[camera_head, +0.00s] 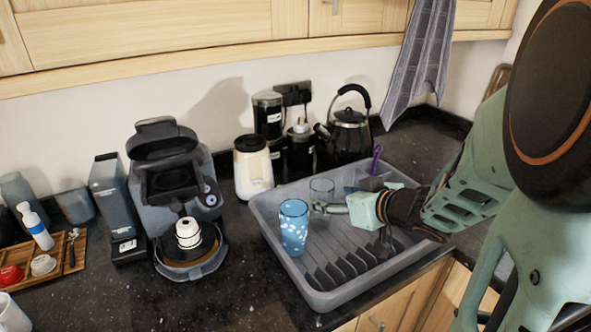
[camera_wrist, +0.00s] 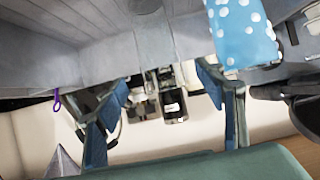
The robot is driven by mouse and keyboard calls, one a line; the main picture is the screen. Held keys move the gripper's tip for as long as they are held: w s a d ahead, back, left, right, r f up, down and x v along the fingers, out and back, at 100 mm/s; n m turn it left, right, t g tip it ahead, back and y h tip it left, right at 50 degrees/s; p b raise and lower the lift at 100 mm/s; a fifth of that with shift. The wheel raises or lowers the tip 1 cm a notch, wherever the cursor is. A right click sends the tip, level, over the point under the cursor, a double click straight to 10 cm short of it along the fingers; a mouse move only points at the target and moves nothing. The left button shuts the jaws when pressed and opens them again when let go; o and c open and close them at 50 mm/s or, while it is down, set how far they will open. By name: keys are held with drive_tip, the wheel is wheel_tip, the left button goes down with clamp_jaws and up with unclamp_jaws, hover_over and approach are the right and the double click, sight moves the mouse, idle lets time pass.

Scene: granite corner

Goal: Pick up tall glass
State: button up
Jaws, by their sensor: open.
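A tall blue glass with white spots (camera_head: 293,227) stands upright in the left part of the grey dish rack (camera_head: 262,208). In the wrist view the spotted glass (camera_wrist: 240,32) shows at the upper right, beyond the right finger and outside the gap between the fingers. My gripper (camera_head: 340,214) reaches in over the rack from the right, to the right of the spotted glass. In the wrist view my gripper (camera_wrist: 165,88) is open, with nothing clearly held between its fingers.
Black rack slots lie in front of my gripper. A black kettle (camera_head: 349,135), a cream jar (camera_head: 253,166) and dark canisters (camera_head: 268,115) stand behind the rack. A coffee machine (camera_head: 170,185) stands to the left. A grey towel (camera_head: 420,60) hangs at the back right.

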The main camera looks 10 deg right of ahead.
drive_tip(key=b+x, duration=0.1)
drive_tip(key=x, duration=0.4)
drive_tip(key=shift+w+a+f+b, duration=0.2)
drive_tip(key=shift+w+b, duration=0.1)
drive_tip(key=shift+c, duration=0.2)
drive_tip(key=c, duration=1.4)
drive_tip(key=shift+r, duration=0.1)
